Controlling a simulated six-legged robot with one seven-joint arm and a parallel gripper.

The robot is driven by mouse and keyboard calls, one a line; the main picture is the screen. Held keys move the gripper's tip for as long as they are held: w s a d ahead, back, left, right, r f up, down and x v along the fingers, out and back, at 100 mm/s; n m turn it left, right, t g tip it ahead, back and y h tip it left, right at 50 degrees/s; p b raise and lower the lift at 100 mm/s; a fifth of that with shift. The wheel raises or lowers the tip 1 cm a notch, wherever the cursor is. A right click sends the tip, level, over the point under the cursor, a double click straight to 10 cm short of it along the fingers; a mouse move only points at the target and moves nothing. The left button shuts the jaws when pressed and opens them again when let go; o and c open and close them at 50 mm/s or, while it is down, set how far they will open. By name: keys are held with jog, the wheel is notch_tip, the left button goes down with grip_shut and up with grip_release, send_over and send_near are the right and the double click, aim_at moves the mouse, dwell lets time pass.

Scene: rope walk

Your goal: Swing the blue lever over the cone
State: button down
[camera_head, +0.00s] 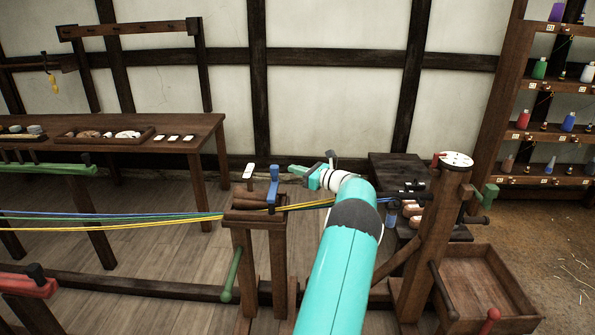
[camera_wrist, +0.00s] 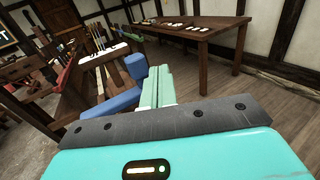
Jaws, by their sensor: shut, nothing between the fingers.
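The blue lever (camera_head: 274,188) stands upright on top of a wooden stand (camera_head: 254,218). In the wrist view the blue lever (camera_wrist: 126,88) lies just left of my fingers, close beside them; I cannot tell whether they touch. A brown wooden piece (camera_head: 250,197) sits on the stand beside the lever; it may be the cone, but its shape is not clear. My gripper (camera_head: 296,170) is shut and empty, pointing left, just right of the lever's top. Its teal fingers (camera_wrist: 158,85) are together in the wrist view.
Blue, green and yellow strands (camera_head: 130,224) run from the left to the stand. A white-tipped lever (camera_head: 249,172) stands at its back left. A green handle (camera_head: 232,275) hangs below. A thick post (camera_head: 432,240) and an open crate (camera_head: 485,285) stand right.

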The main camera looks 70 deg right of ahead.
jog(key=s+d, duration=0.3)
jog(key=s, duration=0.7)
jog(key=shift+d+f, duration=0.15)
jog(key=shift+d, duration=0.2)
jog(key=shift+s, duration=0.1)
